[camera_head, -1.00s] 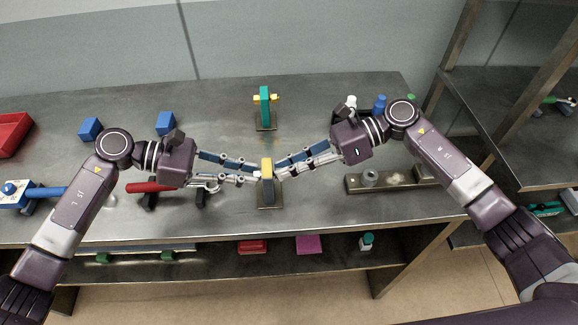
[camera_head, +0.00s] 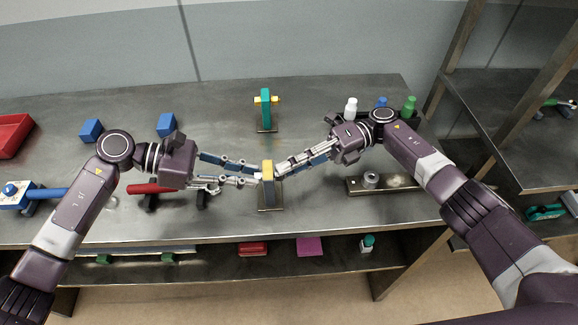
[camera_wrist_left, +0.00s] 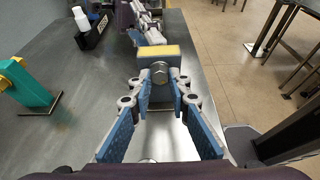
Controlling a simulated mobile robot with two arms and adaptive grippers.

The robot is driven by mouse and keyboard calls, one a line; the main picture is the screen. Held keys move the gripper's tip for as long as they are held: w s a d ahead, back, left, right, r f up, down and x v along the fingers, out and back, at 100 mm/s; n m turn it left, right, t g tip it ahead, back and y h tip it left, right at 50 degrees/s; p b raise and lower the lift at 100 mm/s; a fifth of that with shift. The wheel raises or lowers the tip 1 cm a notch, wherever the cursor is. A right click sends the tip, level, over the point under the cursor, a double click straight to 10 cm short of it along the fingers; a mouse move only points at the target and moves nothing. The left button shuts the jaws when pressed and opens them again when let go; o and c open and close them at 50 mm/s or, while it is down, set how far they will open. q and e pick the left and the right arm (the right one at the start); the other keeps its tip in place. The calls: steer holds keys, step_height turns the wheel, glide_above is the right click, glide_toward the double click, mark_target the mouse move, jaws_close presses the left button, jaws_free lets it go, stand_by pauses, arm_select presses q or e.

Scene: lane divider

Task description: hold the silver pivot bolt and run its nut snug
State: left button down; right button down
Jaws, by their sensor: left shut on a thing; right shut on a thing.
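The lane divider (camera_head: 267,166) with a yellow top stands upright on a small base plate at the middle of the bench. The silver pivot bolt (camera_wrist_left: 160,71) shows its hex head on the near face of the divider in the left wrist view. My left gripper (camera_head: 256,176) is shut on the bolt head from the left; its fingertips (camera_wrist_left: 160,88) lie on both sides of it. My right gripper (camera_head: 279,171) is shut at the divider's right side. The nut is hidden there behind its fingers.
A second divider, teal with a yellow bolt (camera_head: 265,101), stands behind. Bottles in white, blue and green (camera_head: 409,104) stand at the back right. A metal fixture (camera_head: 390,183) lies at the right, a red-handled tool (camera_head: 150,188) at the left. Blue blocks (camera_head: 91,130) stand back left.

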steer(key=m, duration=0.2)
steer(key=m+y, duration=0.2)
steer(key=m, duration=0.1)
steer(key=shift+w+d+f+m+g, duration=0.1)
steer(key=shift+d+f+m+g, duration=0.1)
steer(key=shift+f+m+g, duration=0.15)
steer(key=shift+f, duration=0.1)
stand_by(0.4)
steer(key=c, duration=1.8)
jaws_free()
steer(key=shift+a, duration=0.1)
